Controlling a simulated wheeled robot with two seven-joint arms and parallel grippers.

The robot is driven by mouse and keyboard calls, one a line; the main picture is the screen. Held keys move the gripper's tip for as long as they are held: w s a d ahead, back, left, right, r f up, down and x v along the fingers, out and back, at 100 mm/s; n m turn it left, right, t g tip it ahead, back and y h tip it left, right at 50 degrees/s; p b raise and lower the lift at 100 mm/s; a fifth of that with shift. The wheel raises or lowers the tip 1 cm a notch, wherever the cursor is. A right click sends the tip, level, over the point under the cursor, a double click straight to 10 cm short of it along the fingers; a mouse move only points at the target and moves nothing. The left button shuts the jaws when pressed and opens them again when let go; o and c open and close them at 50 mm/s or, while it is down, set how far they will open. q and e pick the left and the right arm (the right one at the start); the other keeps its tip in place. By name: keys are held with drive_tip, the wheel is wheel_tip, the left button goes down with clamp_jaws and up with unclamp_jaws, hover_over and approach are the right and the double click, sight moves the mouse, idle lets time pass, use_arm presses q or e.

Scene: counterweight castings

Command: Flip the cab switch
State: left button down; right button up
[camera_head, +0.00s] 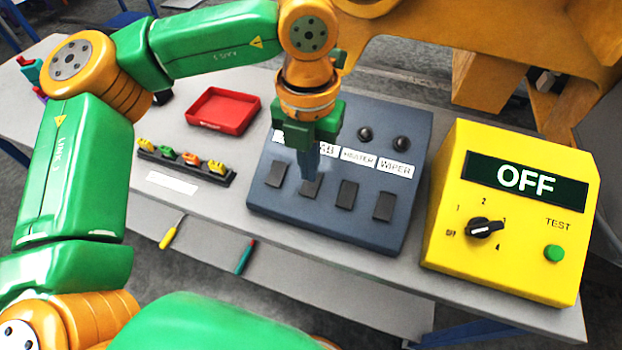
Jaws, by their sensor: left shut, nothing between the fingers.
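A dark blue-grey switch panel (348,217) lies on the table with a row of black rocker switches. Labels above them read HEATER (358,158) and WIPER (395,169); a label ending in "AB" (330,150) is partly covered by my gripper, as is the one left of it. My left gripper (309,178) is shut and empty, pointing down at the cab switch (311,188), second from the left. Its fingertips hide the upper part of this switch. I cannot tell whether they touch it or which way it is tipped. My right gripper is out of view.
A yellow box (513,265) with a display reading OFF, a knob and a green button stands right of the panel. A red tray (223,111) and a dark strip with several coloured clips (185,160) lie left.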

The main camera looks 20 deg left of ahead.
sight(309, 189)
use_arm(q)
drive_tip(key=shift+f+b, duration=1.5)
drive_tip(key=shift+f, duration=0.05)
idle(0.9)
drive_tip(key=shift+s+r, duration=0.1)
wheel_tip(309, 189, up, 7)
drive_tip(key=p, duration=0.5)
